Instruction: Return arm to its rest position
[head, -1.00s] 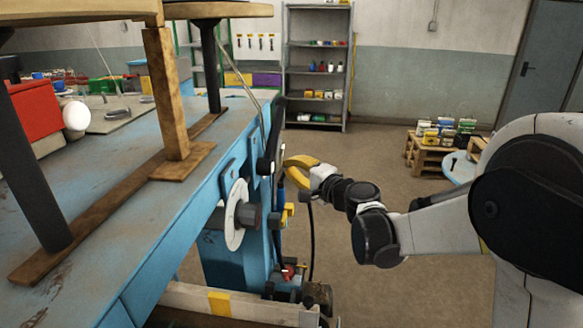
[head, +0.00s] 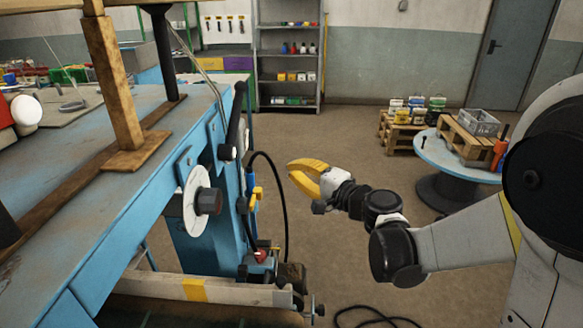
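My gripper (head: 293,177) has yellow fingers and is at the middle of the head view. It hangs in the air over bare floor, to the right of the blue workbench (head: 150,190) and apart from it. Its fingers are spread with a gap between them, and nothing shows between them. My arm reaches in from the right side of the view. No sewn sacks can be made out in this frame.
A round blue table (head: 433,150) with a crate (head: 478,122) stands at right. A pallet stack (head: 398,135) holds small boxes. Shelves (head: 288,62) stand at the back wall. A black cable (head: 285,215) loops beside the bench. Open floor lies between.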

